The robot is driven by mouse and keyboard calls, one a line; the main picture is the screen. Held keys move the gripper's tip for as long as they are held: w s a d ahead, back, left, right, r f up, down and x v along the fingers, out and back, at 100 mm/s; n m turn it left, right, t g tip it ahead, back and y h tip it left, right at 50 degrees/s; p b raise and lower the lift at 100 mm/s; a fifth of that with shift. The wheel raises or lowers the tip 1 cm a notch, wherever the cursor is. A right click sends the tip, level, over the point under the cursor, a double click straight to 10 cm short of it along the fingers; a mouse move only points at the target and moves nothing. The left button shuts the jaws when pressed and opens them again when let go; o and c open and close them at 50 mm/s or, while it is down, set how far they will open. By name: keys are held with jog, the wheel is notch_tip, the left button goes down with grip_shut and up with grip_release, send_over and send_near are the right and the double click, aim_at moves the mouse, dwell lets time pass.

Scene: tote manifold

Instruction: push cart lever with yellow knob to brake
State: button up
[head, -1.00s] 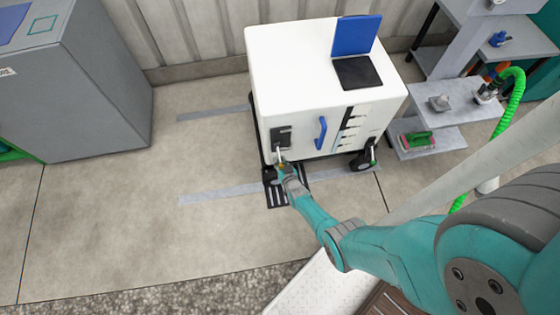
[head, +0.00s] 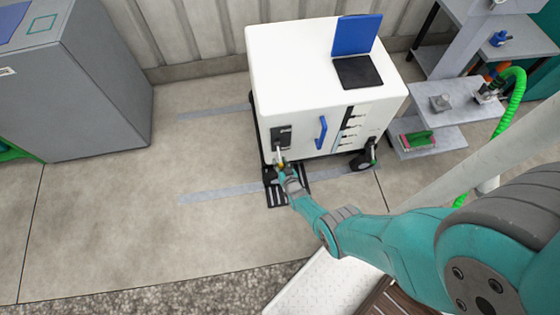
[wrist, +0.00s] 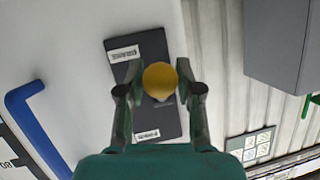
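The white cart (head: 290,70) stands near the wall. On its front is a dark lever plate (head: 282,134) with a pale lever (head: 279,154) pointing down and out. The yellow knob (wrist: 159,80) at the lever's end sits between the fingertips of my gripper (wrist: 159,76) in the wrist view; both fingers appear to touch its sides. In the head view my gripper (head: 284,168) is low at the cart's front left corner and mostly hides the knob.
A blue handle (head: 321,132) and several small fittings are on the cart front, right of the lever. A grey cabinet (head: 90,90) stands left, with open floor between. A shelf (head: 430,140) with a green hose (head: 515,95) is at the right.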

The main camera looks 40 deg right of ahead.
jog(key=shift+w+r, duration=0.1)
jog(key=shift+r, duration=0.05)
jog(key=v, duration=1.2)
dwell(0.4)
dwell(0.5)
